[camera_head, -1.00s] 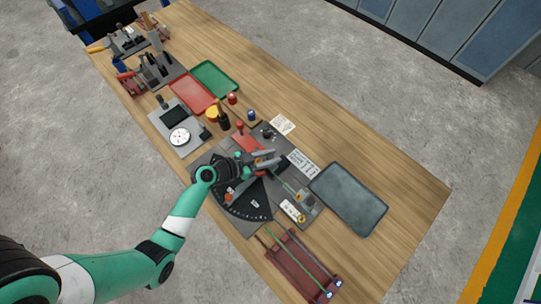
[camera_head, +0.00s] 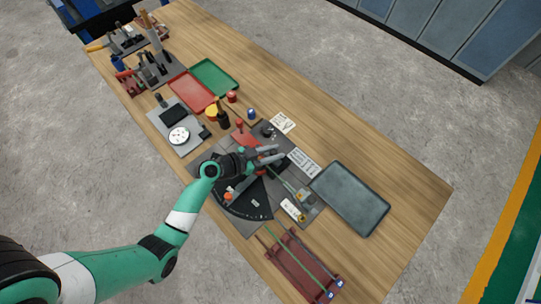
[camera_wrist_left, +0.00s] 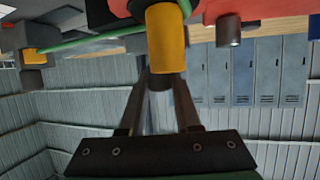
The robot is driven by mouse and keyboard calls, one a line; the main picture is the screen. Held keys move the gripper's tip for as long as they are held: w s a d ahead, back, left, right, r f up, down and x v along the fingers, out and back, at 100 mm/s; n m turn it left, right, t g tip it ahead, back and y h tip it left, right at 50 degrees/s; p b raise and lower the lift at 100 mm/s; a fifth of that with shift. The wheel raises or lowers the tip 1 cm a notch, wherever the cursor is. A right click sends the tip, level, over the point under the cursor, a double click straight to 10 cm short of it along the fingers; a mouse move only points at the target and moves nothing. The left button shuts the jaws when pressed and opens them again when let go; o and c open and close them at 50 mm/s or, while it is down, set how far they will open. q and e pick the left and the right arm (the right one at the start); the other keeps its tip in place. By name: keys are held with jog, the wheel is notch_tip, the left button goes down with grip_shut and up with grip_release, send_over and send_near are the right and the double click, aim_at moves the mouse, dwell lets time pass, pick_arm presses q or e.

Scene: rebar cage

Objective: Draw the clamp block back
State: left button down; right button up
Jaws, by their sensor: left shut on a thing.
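My left gripper (camera_head: 272,153) is over the upper part of a dark grey bending fixture (camera_head: 287,212). In the left wrist view its fingers (camera_wrist_left: 158,98) close around the dark lower end of an orange-yellow cylindrical handle (camera_wrist_left: 166,40). A red block (camera_wrist_left: 207,35) is beside the handle there, and I take the handle and block to be the clamp block. In the head view the gripper mostly hides it. A green rod (camera_head: 283,183) runs from near the gripper toward the lower right, and also crosses the left wrist view (camera_wrist_left: 95,40). My right gripper is not in view.
A black dial plate (camera_head: 246,202) lies below the gripper. A red rack with green rods (camera_head: 300,265) stands at the near end. A dark tray (camera_head: 350,197) is to the right. Red (camera_head: 192,91) and green (camera_head: 214,77) trays and tools are farther away.

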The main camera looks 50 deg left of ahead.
aim_at(272, 151)
pick_arm(q)
jog(key=shift+w+f, duration=0.15)
jog(key=shift+w, duration=0.3)
jog(key=shift+s, duration=0.1)
jog(key=c, duration=0.6)
grip_release()
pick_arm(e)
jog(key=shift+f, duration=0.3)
pick_arm(q)
jog(key=p+v, duration=0.1)
jog(key=v, duration=0.4)
jog(key=shift+a, duration=0.1)
jog(key=p+v, duration=0.6)
jog(key=p, duration=0.3)
jog(key=shift+s, duration=0.2)
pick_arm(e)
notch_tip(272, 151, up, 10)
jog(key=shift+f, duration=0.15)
